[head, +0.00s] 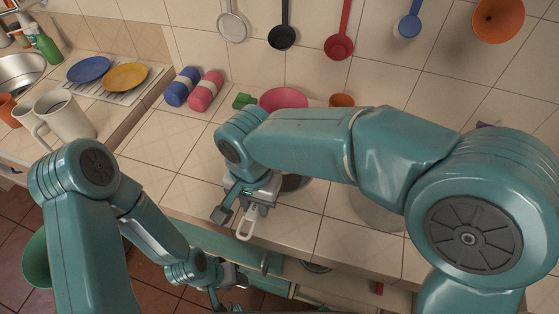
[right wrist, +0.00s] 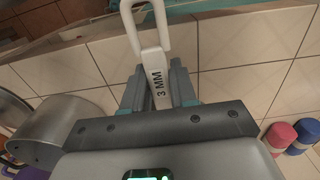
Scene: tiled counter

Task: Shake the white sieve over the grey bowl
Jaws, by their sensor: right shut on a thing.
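My right gripper (head: 250,203) is shut on the white sieve's handle (head: 245,230), above the counter near its front edge. In the right wrist view the handle (right wrist: 155,78) reads "3 MM" and ends in an open loop. The sieve's basket is hidden. A dark round thing (head: 293,183) shows partly beneath my right arm; I cannot tell if it is the grey bowl. A large grey round vessel (head: 375,212) is partly covered by my right arm, and a grey vessel (right wrist: 60,130) shows in the wrist view. My left gripper (head: 228,287) is low before the counter front; its jaws are unclear.
Utensils, including a strainer (head: 232,27), hang above. Mugs (head: 68,115) and plates (head: 125,76) are at left. Tiles at centre left are clear.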

